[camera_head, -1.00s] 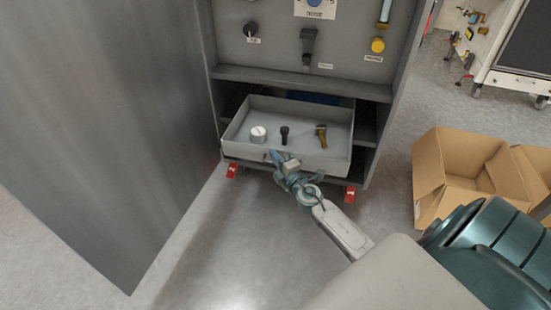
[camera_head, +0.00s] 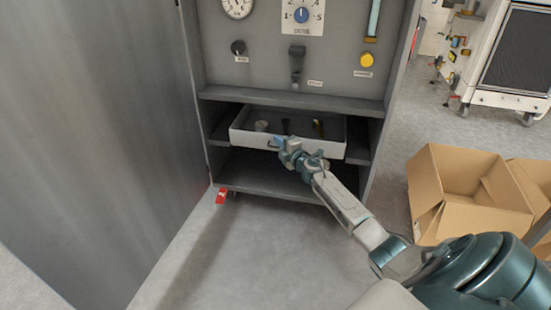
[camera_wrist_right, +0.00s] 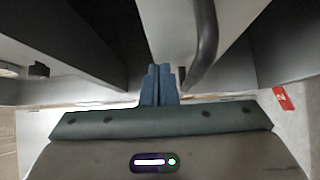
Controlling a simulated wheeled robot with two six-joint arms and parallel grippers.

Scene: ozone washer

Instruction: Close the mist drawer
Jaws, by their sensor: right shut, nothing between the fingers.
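The mist drawer (camera_head: 318,149) is a light grey tray in the lower bay of the grey cabinet. It is mostly pushed in, with its front still slightly forward of the shelf edges. In the right wrist view the shut, empty fingers (camera_wrist_right: 158,84) point at the pale drawer front, beside the dark curved handle (camera_wrist_right: 203,45). Contact is unclear. My left gripper is out of view.
The open cabinet door (camera_head: 100,130) fills the left side. The panel above carries a gauge (camera_head: 238,6), a dial (camera_head: 301,16) and a yellow button (camera_head: 367,60). Open cardboard boxes (camera_head: 440,195) stand on the floor at right. The floor in front is clear.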

